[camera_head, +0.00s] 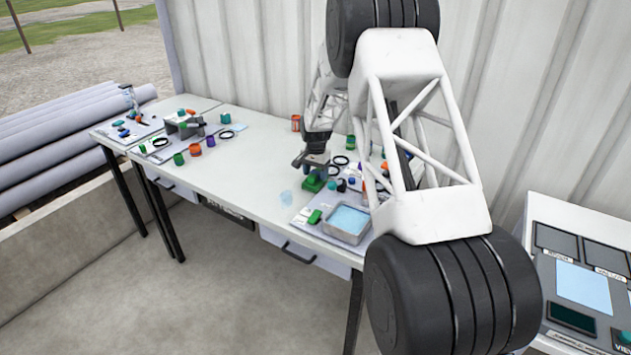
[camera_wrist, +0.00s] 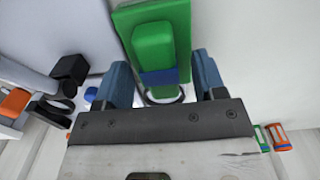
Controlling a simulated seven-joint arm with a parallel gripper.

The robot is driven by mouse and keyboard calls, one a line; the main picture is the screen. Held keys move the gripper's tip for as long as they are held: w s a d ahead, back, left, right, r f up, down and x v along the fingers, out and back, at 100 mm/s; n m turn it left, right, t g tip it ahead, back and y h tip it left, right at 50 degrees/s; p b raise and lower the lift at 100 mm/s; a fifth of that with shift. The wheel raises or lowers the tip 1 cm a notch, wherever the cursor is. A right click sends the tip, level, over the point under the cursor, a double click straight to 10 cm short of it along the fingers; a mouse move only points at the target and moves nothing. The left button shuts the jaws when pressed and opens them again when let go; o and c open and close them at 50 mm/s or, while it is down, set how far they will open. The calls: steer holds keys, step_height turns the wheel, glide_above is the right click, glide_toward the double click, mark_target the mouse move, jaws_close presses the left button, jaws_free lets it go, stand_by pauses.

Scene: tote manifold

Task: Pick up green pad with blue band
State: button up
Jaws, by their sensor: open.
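The green pad with the blue band (camera_wrist: 153,45) shows at the top centre of the wrist view. It has a raised green block on a flatter green base, and the blue band crosses its near end. My gripper (camera_wrist: 161,66) is open, with one blue-grey finger on each side of the pad's near end. I cannot tell whether either finger touches it. In the head view my gripper (camera_head: 313,164) is over the workbench, right above a green pad (camera_head: 313,184); the band cannot be made out there.
A metal tray with light blue contents (camera_head: 347,236) and another green block (camera_head: 314,216) lie nearby on the bench (camera_head: 250,165). Black rings and small coloured parts crowd the right. In the wrist view, dark parts and an orange piece (camera_wrist: 15,102) lie left.

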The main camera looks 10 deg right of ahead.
steer(key=shift+f, duration=0.35)
stand_by(0.3)
steer(key=c, duration=1)
